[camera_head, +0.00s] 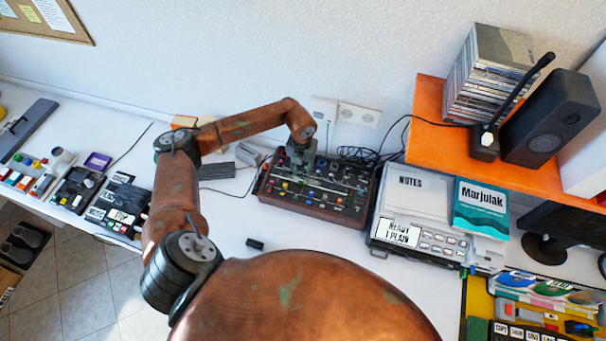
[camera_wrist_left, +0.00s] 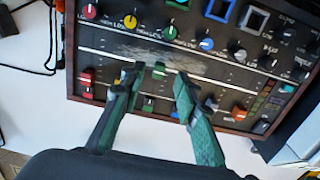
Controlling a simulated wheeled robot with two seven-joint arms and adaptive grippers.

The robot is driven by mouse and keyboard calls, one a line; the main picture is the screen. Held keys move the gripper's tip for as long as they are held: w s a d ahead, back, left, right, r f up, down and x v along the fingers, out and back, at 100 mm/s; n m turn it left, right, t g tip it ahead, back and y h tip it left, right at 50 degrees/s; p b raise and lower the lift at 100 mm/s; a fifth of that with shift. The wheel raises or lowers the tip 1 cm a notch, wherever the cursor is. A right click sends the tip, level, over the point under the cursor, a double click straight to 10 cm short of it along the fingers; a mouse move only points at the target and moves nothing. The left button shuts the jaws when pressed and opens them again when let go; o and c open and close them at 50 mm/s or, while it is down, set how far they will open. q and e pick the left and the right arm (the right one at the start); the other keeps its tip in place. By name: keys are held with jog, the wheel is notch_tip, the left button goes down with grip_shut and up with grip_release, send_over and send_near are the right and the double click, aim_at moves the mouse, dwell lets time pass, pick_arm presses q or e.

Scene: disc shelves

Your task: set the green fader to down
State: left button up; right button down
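The dark mixer panel (camera_head: 318,200) with a wooden edge stands on the white desk; it also fills the upper part of the left wrist view (camera_wrist_left: 60,48). A small green fader cap (camera_wrist_left: 159,69) shows between the fingertips of my left gripper (camera_wrist_left: 157,77). I cannot tell whether the fingers touch the cap. The left gripper is open, with one finger on each side. In the head view the left gripper (camera_head: 300,154) is over the panel's back part and hides some of it. My right gripper is not in view.
Red (camera_wrist_left: 87,78) and orange (camera_wrist_left: 239,112) controls sit on either side of the fingers. Coloured knobs, such as a green knob (camera_wrist_left: 170,32), line the panel further up. A grey NOTES case (camera_head: 415,190) stands close at the right.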

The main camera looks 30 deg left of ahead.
aim_at(302, 178)
pick_arm(q)
jog(key=shift+f, duration=2.05)
jog(key=shift+c, duration=0.4)
grip_shut()
